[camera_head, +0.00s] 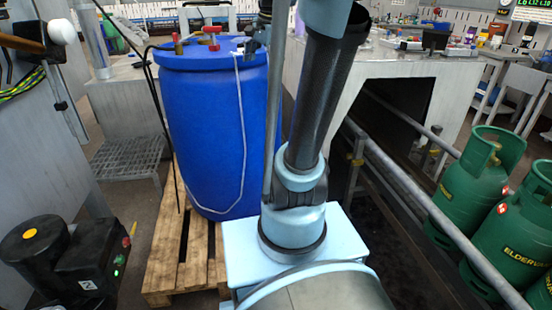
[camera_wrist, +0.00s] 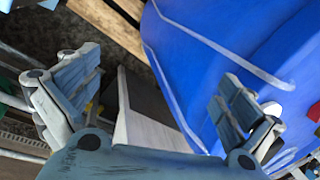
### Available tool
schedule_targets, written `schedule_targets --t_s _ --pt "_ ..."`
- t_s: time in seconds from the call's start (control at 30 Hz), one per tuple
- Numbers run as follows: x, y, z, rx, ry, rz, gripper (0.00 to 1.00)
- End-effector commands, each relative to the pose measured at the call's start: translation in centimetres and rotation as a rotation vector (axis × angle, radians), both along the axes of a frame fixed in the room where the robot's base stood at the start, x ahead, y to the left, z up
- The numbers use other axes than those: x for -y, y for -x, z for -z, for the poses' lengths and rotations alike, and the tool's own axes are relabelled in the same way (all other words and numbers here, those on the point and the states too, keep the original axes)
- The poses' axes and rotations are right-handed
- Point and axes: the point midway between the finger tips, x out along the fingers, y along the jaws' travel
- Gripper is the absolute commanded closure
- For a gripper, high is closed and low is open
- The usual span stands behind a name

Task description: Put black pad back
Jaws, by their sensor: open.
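I cannot pick out the black pad for certain in either view. My gripper (camera_wrist: 160,68) shows in the wrist view with its two pale blue fingers spread wide apart and nothing held between them. Beyond the gap is a flat dark grey surface (camera_wrist: 146,94) beside a pale panel; I cannot tell whether it is the pad. In the head view my arm rises through the middle of the picture, and I cannot make out the fingers there.
A blue drum (camera_head: 205,120) stands on a wooden pallet (camera_head: 185,250); it fills the wrist view's right side (camera_wrist: 225,55). A black machine (camera_head: 65,258) sits at lower left. Metal rails (camera_head: 410,185) and green gas cylinders (camera_head: 475,185) are at right. A grey bench (camera_head: 140,90) stands behind left.

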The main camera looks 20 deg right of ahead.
Motion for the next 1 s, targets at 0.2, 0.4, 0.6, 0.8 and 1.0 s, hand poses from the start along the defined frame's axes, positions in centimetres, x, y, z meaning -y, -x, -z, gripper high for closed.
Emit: schedule_targets --t_s 0.2,0.4,0.6,0.8,1.0 --pt "-0.4 7.6 6.8 0.023 0.113 -0.331 0.0" --pt "-0.3 13.9 13.6 0.035 0.213 -0.639 0.0" --pt "0.0 18.9 20.0 0.039 0.296 -0.912 0.0" --pt "0.0 21.4 23.4 0.038 0.339 -1.057 0.0" --pt "0.0 21.7 23.9 0.039 0.346 -1.084 0.0"
